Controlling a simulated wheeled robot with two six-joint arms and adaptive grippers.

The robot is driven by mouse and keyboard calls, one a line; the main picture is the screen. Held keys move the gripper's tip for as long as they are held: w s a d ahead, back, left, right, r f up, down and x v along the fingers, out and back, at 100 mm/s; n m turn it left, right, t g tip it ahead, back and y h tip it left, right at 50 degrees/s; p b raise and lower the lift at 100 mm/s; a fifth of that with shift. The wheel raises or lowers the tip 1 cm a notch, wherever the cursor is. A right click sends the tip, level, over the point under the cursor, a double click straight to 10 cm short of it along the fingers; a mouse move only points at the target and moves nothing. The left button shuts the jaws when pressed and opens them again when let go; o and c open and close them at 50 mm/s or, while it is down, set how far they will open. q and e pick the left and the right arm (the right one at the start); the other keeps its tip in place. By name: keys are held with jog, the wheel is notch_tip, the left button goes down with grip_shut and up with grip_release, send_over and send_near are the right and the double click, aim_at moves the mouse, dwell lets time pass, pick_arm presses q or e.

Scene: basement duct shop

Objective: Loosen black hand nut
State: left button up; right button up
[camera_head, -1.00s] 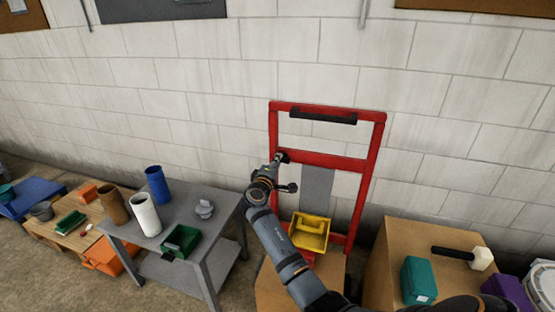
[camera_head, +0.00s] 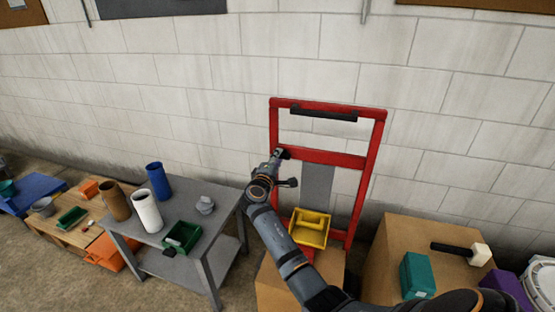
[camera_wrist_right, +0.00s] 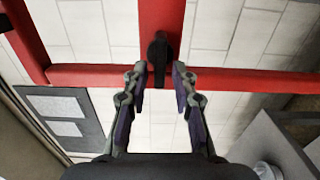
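The black hand nut (camera_wrist_right: 160,55) sits on the red frame where an upright meets a crossbar, seen in the right wrist view. My right gripper (camera_wrist_right: 160,70) is open, with one fingertip on each side of the nut. Small gaps seem to show between the fingertips and the nut. In the head view my right gripper (camera_head: 277,158) is at the left upright of the red frame (camera_head: 335,158), near the middle crossbar. There the nut is a small dark shape largely covered by the gripper. My left gripper is not in view.
A yellow bin (camera_head: 310,228) is low in front of the red frame. A grey table (camera_head: 220,222) with cylinders and a green bin stands left. A cardboard box (camera_head: 400,240) with a teal box (camera_head: 417,275) and a mallet (camera_head: 462,252) stands right. A block wall is behind.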

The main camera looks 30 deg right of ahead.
jog(key=v, duration=0.7)
jog(key=shift+s+a, duration=0.15)
jog(key=shift+a, duration=0.05)
dwell(0.3)
